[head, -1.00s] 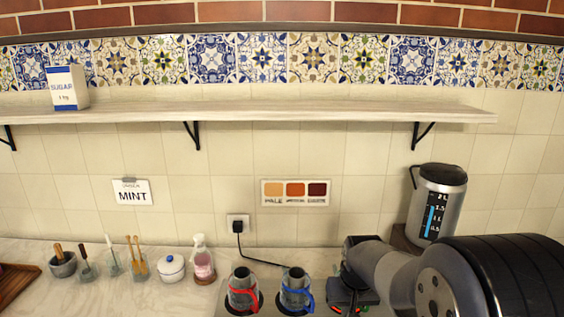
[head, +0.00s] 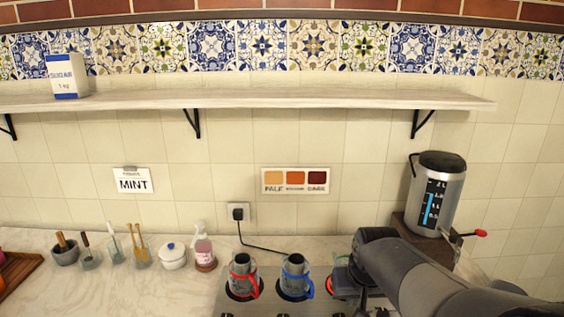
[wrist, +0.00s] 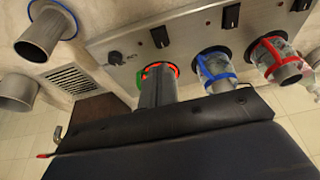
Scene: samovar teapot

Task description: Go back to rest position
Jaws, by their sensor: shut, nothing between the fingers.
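In the head view my arm rises from the lower right and mostly hides the gripper. A pot with a red band (head: 242,277) and a pot with a blue band (head: 293,277) stand on the cooktop (head: 268,308). They also show in the wrist view, red (wrist: 278,60) and blue (wrist: 216,72).
A metal urn (head: 437,195) with a level gauge and red-handled tap stands on a wooden stand at right. A shelf (head: 300,99) carries a sugar box (head: 67,76). A soap bottle (head: 204,250), white jar (head: 173,256) and utensils stand left.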

